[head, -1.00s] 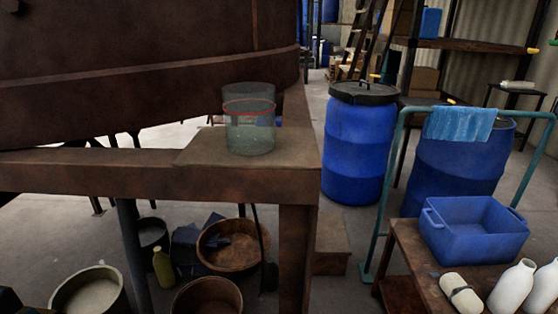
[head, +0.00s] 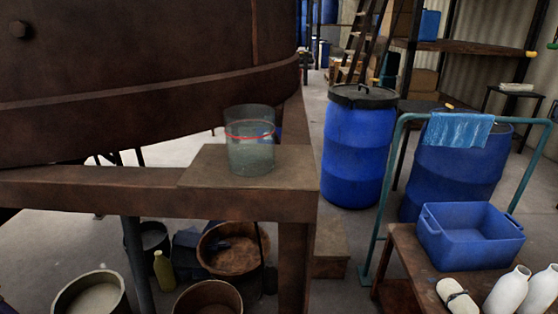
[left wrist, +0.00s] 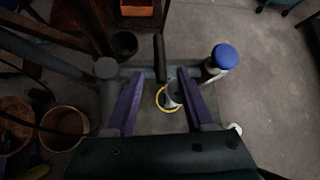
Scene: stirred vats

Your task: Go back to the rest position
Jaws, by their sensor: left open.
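My left gripper (left wrist: 160,78) shows in the left wrist view, with two purple fingers spread apart and nothing visibly clamped between them. A yellow ring (left wrist: 163,108) with a pale object in it lies in the gap as seen from this camera; I cannot tell how far below it is. The head view shows no gripper clearly, and my right gripper is in neither view.
A clear vessel with a red line (head: 251,152) stands on the wooden ledge (head: 200,172) beside the big brown vat (head: 140,110). Blue barrels (head: 357,150) stand at right. A blue crate (head: 470,250) sits on a low bench. Buckets (head: 92,296) stand below the ledge.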

